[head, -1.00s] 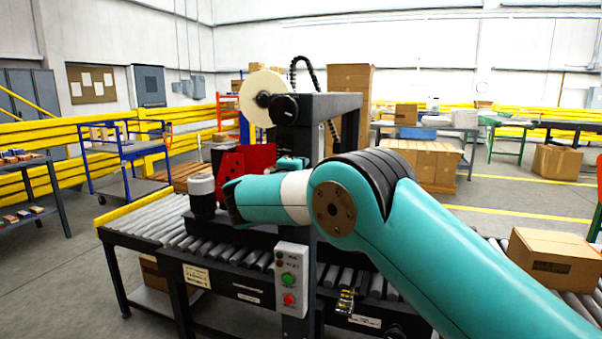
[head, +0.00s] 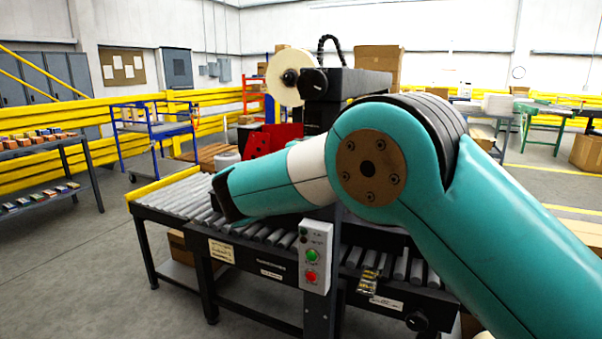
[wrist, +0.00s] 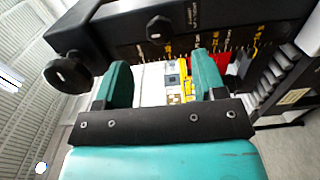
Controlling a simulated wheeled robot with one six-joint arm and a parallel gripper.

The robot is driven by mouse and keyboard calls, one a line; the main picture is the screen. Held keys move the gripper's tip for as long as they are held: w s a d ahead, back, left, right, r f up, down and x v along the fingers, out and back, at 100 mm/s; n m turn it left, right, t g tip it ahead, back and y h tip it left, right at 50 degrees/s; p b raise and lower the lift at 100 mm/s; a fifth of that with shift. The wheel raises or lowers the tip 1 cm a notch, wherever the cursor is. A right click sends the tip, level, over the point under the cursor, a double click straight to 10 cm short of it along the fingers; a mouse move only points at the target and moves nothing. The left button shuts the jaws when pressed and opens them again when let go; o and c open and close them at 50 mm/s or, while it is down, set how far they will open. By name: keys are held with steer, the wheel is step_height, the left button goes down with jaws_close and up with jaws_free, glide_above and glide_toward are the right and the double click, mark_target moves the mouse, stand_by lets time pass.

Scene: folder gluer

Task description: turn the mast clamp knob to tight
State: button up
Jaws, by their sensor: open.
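A black round knob (wrist: 159,28) with a pale mark sits on the dark beam in the wrist view, beside small white lettering too blurred to read surely. A second black knob (wrist: 68,73) with a white mark stands out at the left. I cannot tell for sure which is the mast clamp knob. In the head view a black knob (head: 314,80) shows on the machine's top beam. My gripper (wrist: 163,78) is open, its two teal fingers apart and empty, below the lettered knob and right of the other. My arm hides it in the head view.
The dark beam (head: 352,83) and tape reel (head: 289,76) rise above the roller conveyor (head: 172,193). A red plate (head: 257,146) is behind my arm. A control box (head: 316,256) with green and red buttons is in front. Open floor lies at the left.

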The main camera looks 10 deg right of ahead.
steer(key=v, duration=0.8)
steer(key=shift+s+b, duration=0.25)
steer(key=shift+b, duration=0.2)
steer(key=shift+a, duration=0.1)
